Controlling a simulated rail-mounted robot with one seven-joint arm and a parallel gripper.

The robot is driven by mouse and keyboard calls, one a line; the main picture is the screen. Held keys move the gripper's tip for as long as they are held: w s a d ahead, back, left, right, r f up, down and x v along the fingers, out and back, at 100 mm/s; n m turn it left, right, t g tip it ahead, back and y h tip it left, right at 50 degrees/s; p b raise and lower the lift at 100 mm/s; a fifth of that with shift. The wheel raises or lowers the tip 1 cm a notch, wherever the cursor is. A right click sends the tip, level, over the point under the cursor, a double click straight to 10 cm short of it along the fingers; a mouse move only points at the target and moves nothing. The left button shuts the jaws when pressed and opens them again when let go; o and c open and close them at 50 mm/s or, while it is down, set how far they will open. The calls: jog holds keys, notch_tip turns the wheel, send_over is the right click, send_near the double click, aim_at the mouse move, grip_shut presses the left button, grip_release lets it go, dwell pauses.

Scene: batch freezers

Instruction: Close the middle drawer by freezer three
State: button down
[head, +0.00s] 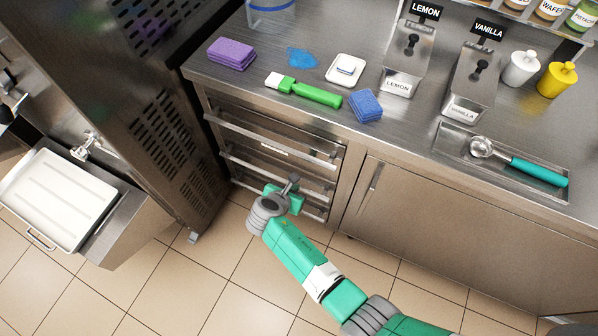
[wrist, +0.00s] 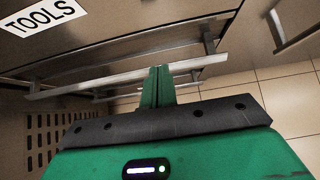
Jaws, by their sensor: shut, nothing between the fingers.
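A stack of steel drawers (head: 262,132) with long bar handles sits in the counter front, beside the dark freezer. The middle drawer's handle (head: 275,174) runs across the stack just above and behind my gripper (head: 293,183). How far that drawer stands out is hard to tell from these views. In the wrist view, my gripper (wrist: 158,70) has its green fingers together and empty. Their tips are at a drawer handle bar (wrist: 115,78), overlapping it in the picture; I cannot tell whether they touch. My gripper hides part of the lower drawer fronts.
A TOOLS label (wrist: 43,14) is on the drawer front above. A cabinet door (head: 400,215) is right of the drawers. The freezer (head: 150,110) and a sink with a white tray (head: 55,198) stand left. Tiled floor (head: 215,285) is clear. Sponges and a green-handled tool (head: 316,95) lie on the counter.

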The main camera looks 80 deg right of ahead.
jog(key=p+v, duration=0.3)
jog(key=v, duration=0.6)
jog(key=shift+r, duration=0.2)
jog(key=shift+w, duration=0.1)
